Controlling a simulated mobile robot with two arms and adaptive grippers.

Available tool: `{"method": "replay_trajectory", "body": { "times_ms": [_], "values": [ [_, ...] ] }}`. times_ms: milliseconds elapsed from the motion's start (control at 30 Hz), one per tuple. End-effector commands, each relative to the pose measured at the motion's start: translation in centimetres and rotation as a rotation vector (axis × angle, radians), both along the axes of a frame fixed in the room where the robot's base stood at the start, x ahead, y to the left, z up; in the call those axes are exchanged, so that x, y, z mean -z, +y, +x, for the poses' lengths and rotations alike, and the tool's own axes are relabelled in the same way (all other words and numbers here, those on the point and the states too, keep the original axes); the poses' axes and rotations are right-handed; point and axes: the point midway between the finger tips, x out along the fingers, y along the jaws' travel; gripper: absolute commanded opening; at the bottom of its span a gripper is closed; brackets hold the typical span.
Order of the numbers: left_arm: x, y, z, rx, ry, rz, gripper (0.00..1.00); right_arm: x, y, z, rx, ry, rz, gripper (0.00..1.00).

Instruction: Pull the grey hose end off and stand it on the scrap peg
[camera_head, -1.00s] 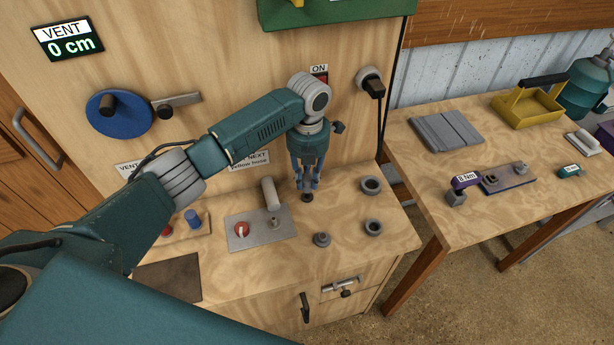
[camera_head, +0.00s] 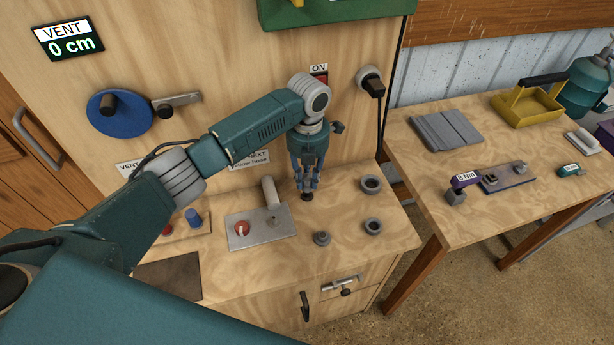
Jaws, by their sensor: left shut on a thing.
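My left gripper (camera_head: 306,184) reaches straight down over the bench, to the right of a metal plate. Its fingers are closed in on a small dark piece (camera_head: 307,197), which shows just under the fingertips at bench level. The fingers hide most of it, so I cannot tell whether it is the grey hose end or what it stands on. A light grey cylinder (camera_head: 269,192) stands at the plate's back edge. A grey round-based fitting (camera_head: 322,238) stands on the bench in front of the gripper. I cannot tell which piece is the scrap peg. My right gripper is not in view.
The back panel holds a blue wheel (camera_head: 112,113) and a vent display (camera_head: 68,39) reading 0 cm. A second table (camera_head: 433,183) stands at right.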

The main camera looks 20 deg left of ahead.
Motion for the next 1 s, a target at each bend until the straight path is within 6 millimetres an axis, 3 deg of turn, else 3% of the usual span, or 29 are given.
{"method": "replay_trajectory", "body": {
  "times_ms": [1000],
  "values": [
    [3.2,0.0,0.0,0.001,0.000,0.000,0.00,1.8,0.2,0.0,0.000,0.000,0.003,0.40]
  ]
}}
